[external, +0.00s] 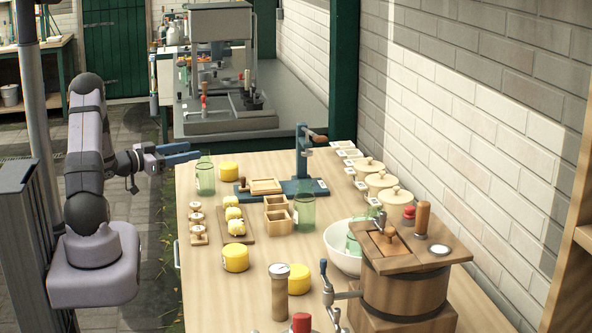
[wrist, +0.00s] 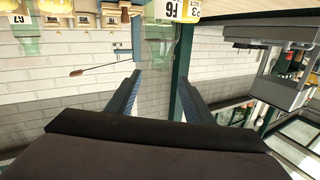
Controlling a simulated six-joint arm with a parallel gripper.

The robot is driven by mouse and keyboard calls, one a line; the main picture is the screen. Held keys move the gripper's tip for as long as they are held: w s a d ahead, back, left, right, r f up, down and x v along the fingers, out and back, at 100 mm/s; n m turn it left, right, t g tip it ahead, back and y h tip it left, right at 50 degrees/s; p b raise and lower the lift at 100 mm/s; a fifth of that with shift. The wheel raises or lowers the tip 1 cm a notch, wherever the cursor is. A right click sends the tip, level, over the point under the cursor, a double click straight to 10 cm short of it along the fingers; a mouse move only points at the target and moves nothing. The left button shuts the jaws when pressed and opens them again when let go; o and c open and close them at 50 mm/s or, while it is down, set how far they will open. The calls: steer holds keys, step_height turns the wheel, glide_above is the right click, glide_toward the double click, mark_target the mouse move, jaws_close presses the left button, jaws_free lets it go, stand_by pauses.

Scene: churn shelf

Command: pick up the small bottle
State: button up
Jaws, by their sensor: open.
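Several pale green clear glass vessels stand on the wooden table; I cannot tell for sure which is the small bottle. The nearest green glass bottle (external: 205,178) stands upright at the table's far left edge. Another green glass bottle (external: 305,210) stands mid-table, and a green vessel shows at the white bowl. My gripper (external: 192,152) is open and empty, beside the upper part of the nearest bottle. The wrist view is upside down; there my gripper (wrist: 160,76) has its fingers apart, with a faint green glass shape (wrist: 157,42) beyond the gap.
A yellow tin (external: 229,172) stands close to the nearest bottle, and more yellow tins stand nearer the front. A wooden mould board and small wooden boxes (external: 277,208) are to the right. A white bowl (external: 342,262) and a wooden churn (external: 405,290) fill the front right.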

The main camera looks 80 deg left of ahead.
mark_target(208, 151)
steer(key=w, duration=0.1)
steer(key=w+a+p, duration=0.1)
steer(key=w+f, duration=0.1)
steer(key=shift+w+a+f+n+t, duration=0.15)
steer(key=shift+a+n+t, duration=0.1)
steer(key=shift+n+t, duration=0.15)
steer(key=shift+w+a+p, duration=0.3)
steer(key=shift+w+p, duration=0.1)
steer(key=shift+w, duration=0.2)
steer(key=shift+w, duration=0.1)
steer(key=shift+p+x, duration=1.2)
steer(key=shift+x, duration=1.3)
steer(key=shift+c, duration=0.2)
jaws_close()
